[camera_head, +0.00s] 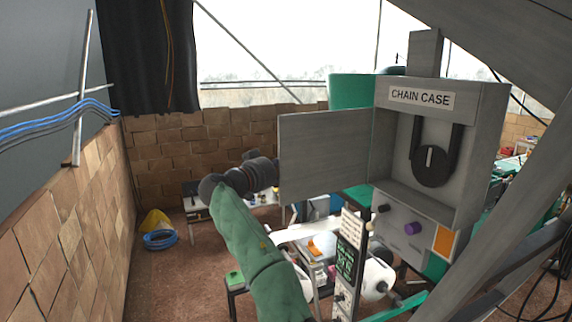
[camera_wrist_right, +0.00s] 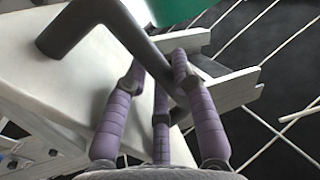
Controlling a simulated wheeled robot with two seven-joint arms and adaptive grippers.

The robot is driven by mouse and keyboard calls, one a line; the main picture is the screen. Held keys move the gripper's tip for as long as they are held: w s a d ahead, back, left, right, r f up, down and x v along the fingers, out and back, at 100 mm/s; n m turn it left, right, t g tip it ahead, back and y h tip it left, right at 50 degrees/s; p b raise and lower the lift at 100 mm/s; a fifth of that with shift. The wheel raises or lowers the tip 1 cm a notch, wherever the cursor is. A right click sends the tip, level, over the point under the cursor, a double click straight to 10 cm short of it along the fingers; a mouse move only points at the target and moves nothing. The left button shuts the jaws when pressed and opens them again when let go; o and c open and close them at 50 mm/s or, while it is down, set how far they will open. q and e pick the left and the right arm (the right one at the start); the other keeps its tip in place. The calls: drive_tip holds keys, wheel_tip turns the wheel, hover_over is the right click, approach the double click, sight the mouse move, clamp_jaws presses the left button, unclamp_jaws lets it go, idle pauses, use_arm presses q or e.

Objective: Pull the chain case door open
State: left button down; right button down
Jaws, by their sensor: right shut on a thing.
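The grey chain case (camera_head: 484,150) stands at the right in the head view, with a "CHAIN CASE" label on top. Its door (camera_head: 325,155) stands swung out to the left, and the inside with a dark round part (camera_head: 430,165) shows. My right arm in its green sleeve reaches up to the door's left edge; its gripper is hidden behind the door there. In the right wrist view my right gripper (camera_wrist_right: 163,75) has its purple ribbed fingers closed around a dark bent handle (camera_wrist_right: 120,22) beside a pale panel (camera_wrist_right: 60,95). My left gripper is not in view.
A brick wall (camera_head: 75,230) runs along the left. A slanted grey beam crosses the right foreground. Floor at left centre is open.

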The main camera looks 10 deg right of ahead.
drive_tip(key=shift+w+a, duration=0.1)
drive_tip(key=c, duration=1)
unclamp_jaws()
drive_tip(key=shift+w, duration=0.1)
drive_tip(key=shift+s+a, duration=0.2)
drive_tip(key=shift+s, duration=0.05)
drive_tip(key=v, duration=1.1)
drive_tip(key=shift+a, duration=0.25)
drive_tip(key=shift+f, duration=0.1)
